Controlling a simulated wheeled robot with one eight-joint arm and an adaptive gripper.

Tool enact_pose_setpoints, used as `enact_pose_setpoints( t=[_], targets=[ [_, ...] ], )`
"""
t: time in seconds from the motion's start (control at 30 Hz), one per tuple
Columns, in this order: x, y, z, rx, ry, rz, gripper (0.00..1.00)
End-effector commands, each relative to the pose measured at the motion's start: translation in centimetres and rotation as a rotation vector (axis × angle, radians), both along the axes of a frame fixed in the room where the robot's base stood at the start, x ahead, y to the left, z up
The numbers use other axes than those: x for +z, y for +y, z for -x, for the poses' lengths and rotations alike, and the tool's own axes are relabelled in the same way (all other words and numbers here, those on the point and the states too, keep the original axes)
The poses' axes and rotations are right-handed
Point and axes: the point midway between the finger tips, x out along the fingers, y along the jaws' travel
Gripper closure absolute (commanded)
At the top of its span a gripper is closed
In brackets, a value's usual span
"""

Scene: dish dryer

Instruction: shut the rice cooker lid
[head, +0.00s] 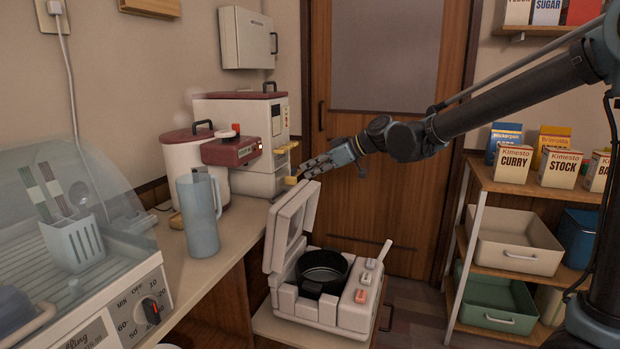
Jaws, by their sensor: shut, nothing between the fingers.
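The white rice cooker (310,296) stands on a low pull-out surface in the lower middle of the head view. Its lid (292,226) is open and stands upright, leaning slightly back, on the cooker's left side. A dark inner pot (323,270) shows inside the cooker. My gripper (302,174) is shut and empty, at the top edge of the lid or just above it. I cannot tell whether it touches the lid.
A blue pitcher (199,215) stands on the counter (185,268) left of the lid. A dish dryer (75,250) is at the far left. A shelf (540,190) with boxes and bins stands at the right. A wooden door (385,170) is behind.

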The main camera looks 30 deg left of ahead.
Motion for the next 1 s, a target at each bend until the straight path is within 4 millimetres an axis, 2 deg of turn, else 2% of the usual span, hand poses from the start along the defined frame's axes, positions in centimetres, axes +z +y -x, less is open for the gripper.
enact_pose_setpoints(
  t=[0.57,0.8,1.0],
  targets=[
    [-4.4,7.4,1.6,0.002,0.0,0.0,1.0],
    [-6.4,5.2,1.0,0.0,0.0,0.002,1.0],
    [-7.1,4.5,0.9,0.001,-0.001,0.002,1.0]
  ],
)
